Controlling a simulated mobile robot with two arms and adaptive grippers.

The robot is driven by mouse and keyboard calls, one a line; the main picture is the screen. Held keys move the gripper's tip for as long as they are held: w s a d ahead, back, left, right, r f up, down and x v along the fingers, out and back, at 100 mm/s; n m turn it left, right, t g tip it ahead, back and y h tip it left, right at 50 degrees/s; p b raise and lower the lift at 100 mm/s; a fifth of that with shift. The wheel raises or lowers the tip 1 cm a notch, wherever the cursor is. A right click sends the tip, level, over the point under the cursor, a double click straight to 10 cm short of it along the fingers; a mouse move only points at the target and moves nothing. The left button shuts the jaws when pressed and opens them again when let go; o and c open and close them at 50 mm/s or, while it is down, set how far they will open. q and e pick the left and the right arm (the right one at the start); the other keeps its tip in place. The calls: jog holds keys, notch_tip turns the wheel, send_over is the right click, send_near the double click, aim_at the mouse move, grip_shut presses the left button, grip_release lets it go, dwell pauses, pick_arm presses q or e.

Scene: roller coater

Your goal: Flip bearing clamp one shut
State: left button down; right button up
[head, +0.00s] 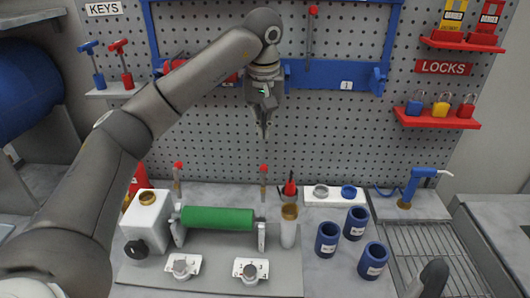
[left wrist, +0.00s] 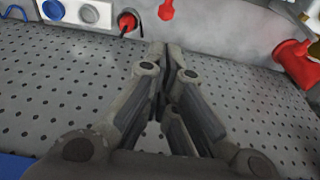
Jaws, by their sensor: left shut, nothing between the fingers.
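Two upright bearing clamps with red tops stand open behind the green roller (head: 217,218), one at the left end (head: 178,180) and one at the right end (head: 264,182). Which is clamp one I cannot tell. My left gripper (head: 263,134) hangs fingers down in front of the pegboard, above the right clamp and apart from it. Its fingers are shut and empty; they also show in the left wrist view (left wrist: 165,50). A red knob there (left wrist: 166,10), beyond the fingertips, looks like the right clamp's top.
A white cylinder with a brass top (head: 289,228) and a white tray with rings (head: 335,195) stand right of the roller. Several blue cups (head: 327,240) stand near a drain grate (head: 425,255). A white box (head: 148,222) adjoins the roller's left end.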

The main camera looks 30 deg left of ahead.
pick_arm(q)
notch_tip(320, 180, down, 10)
jog(key=w+p, duration=0.1)
jog(key=p, duration=0.2)
jog(key=shift+w+a, duration=0.35)
jog(key=shift+a, duration=0.05)
